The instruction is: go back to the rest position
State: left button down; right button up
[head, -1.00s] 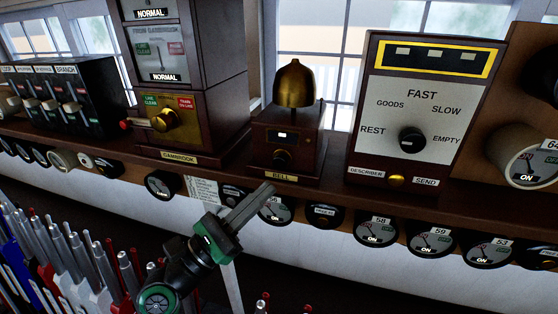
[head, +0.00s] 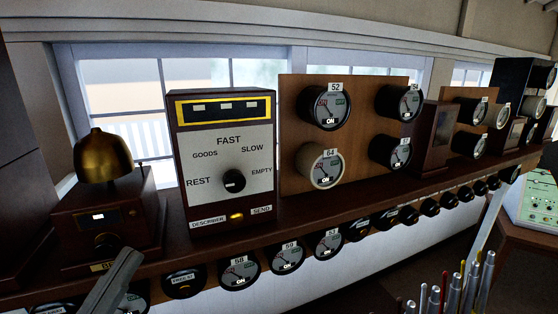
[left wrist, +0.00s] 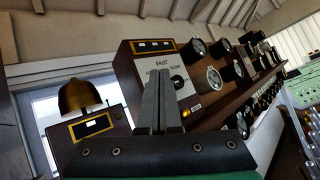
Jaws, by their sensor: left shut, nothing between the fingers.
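My left gripper (head: 116,277) shows at the lower left of the head view, its grey fingers shut and empty, below the bell box (head: 150,215). In the left wrist view the shut fingers (left wrist: 160,85) point up in front of the train describer (left wrist: 190,85), with the brass bell (left wrist: 79,97) to their left. Whether the fingers touch anything is not clear, but nothing is held. My right gripper is in neither view.
The shelf holds the describer box (head: 226,150), the brass bell (head: 104,157) and a wooden panel of round dials (head: 290,95). Several round indicators hang under the shelf edge. Lever tops (head: 455,293) stand at the lower right, near a green-topped desk (head: 540,200).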

pick_arm(q)
jog(key=s+d+r+m+h, duration=0.35)
jog(key=d+r+m, duration=0.45)
jog(key=r+m, duration=0.5)
jog(key=s+a+r+m+t+y, duration=0.1)
jog(key=a+m+t+y, duration=0.1)
jog(key=m+y, duration=0.3)
jog(key=a+r+m+t+y, duration=0.1)
jog(key=a+m+t+y, duration=0.1)
jog(key=m+y, duration=0.4)
jog(key=a+m, duration=0.1)
jog(key=m, duration=0.2)
jog(key=shift+s+a+r+m, duration=0.25)
jog(key=shift+s+r+m, duration=0.1)
jog(key=shift+m, duration=0.05)
jog(key=c, duration=1.5)
grip_release()
jog(key=shift+c, duration=0.2)
